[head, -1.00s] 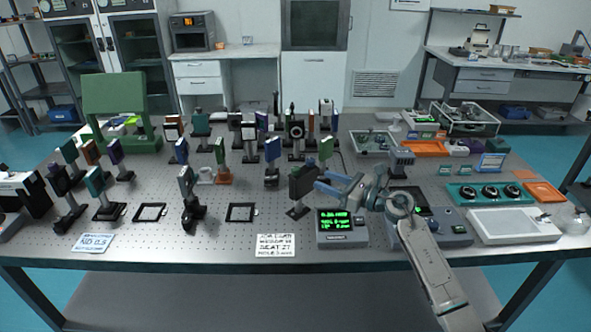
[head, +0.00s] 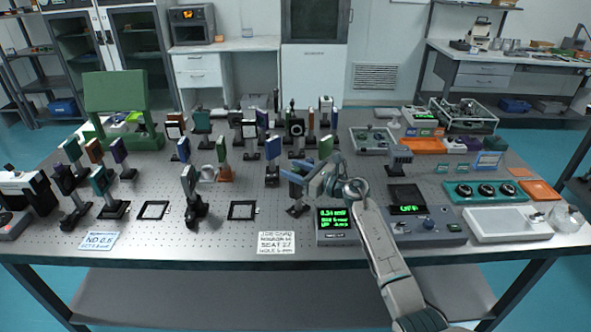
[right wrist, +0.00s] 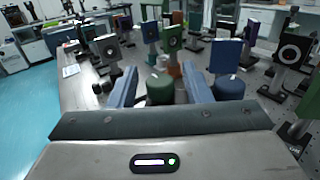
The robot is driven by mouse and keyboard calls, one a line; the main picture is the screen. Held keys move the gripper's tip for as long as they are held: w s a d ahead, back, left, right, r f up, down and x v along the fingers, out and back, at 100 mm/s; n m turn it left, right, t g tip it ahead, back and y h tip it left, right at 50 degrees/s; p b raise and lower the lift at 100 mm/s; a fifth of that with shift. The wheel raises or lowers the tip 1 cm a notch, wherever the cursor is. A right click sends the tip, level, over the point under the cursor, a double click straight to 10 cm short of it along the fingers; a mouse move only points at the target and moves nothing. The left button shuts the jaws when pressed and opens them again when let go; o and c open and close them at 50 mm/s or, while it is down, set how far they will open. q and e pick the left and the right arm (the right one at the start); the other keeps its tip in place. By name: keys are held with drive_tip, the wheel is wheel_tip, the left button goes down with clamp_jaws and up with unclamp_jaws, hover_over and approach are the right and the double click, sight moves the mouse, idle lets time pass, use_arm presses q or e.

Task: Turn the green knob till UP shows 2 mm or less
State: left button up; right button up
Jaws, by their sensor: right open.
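The green knob (right wrist: 160,89) shows in the right wrist view between the two blue fingers of my right gripper (right wrist: 159,72). The fingers are open, one on each side of it; contact is not clear. A blue knob (right wrist: 229,86) stands just outside the right finger. In the head view my right gripper (head: 298,184) is at the dark mount (head: 297,209), whose upper part it hides along with the knobs. The readout box (head: 337,238) in front shows several green lines; the UP figure is too small to read surely. My left gripper is not in view.
Posts with optics stand close behind and left of the gripper, one with a green plate (head: 326,147). A control box (head: 428,228) reading OFF is at the right. A paper card (head: 276,242) lies at the front edge. Bare table lies left of the card.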

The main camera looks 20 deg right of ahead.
drive_tip(key=c, duration=0.9)
drive_tip(key=shift+c, duration=0.2)
drive_tip(key=m+t+h+p, duration=0.1)
drive_tip(key=m+h+p, duration=0.1)
drive_tip(key=h+p, duration=0.1)
drive_tip(key=m+t+h+p, duration=0.1)
drive_tip(key=m+h+p, duration=0.2)
drive_tip(key=h+p, duration=0.1)
drive_tip(key=m+t+h+p, duration=0.2)
drive_tip(key=h+p, duration=0.1)
drive_tip(key=p, duration=0.2)
drive_tip(key=shift+r, duration=0.4)
drive_tip(key=shift+f+m+h+p, duration=0.1)
drive_tip(key=shift+m+h+p, duration=0.3)
drive_tip(key=shift+m+h, duration=0.3)
drive_tip(key=shift+f+m+h, duration=0.2)
drive_tip(key=shift+m+h, duration=0.2)
drive_tip(key=shift+h, duration=0.5)
drive_tip(key=shift+f+m+h+b, duration=0.2)
drive_tip(key=shift+m+h+b, duration=0.5)
drive_tip(key=shift+h, duration=0.5)
drive_tip(key=m+g+h+b, duration=0.3)
drive_tip(key=m+h+b, duration=0.1)
drive_tip(key=h+b, duration=0.1)
drive_tip(key=m+g+h+b, duration=0.4)
drive_tip(key=h+b, duration=0.1)
drive_tip(key=shift+d+r+m+g+h+b, duration=0.1)
drive_tip(key=shift+r+m+g+h+b, duration=0.1)
drive_tip(key=shift+m+g+h+b, duration=0.6)
